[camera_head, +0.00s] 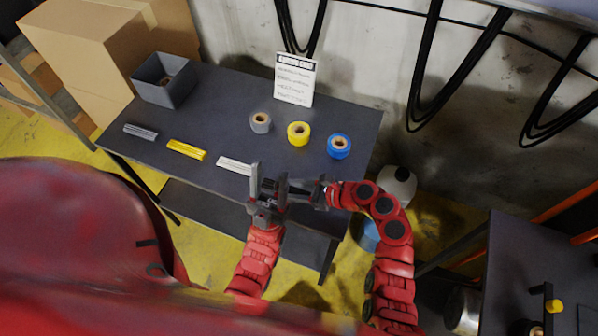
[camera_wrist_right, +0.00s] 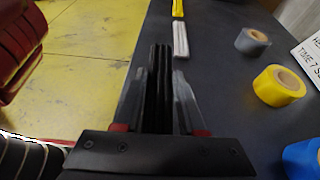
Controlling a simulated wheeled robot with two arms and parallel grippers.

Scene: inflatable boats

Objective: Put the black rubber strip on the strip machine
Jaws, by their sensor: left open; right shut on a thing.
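The black rubber strip (camera_wrist_right: 160,75) is between the fingers of my right gripper (camera_wrist_right: 158,95), which is shut on it; the strip points away along the table edge. In the head view the right gripper (camera_head: 308,190) reaches in from the right, above the table's front edge. My left gripper (camera_head: 268,178) is open, fingers up, just left of the right one. The dark strip end (camera_head: 270,186) shows at the left fingers; whether they touch it I cannot tell. I cannot identify the strip machine for sure.
The dark table (camera_head: 215,105) bears a grey strip (camera_head: 141,132), a yellow strip (camera_head: 187,150), a white strip (camera_head: 234,165), grey, yellow and blue tape rolls (camera_head: 339,146), a sign (camera_head: 295,79) and a grey bin (camera_head: 150,93). Another dark table (camera_head: 510,270) stands at the right.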

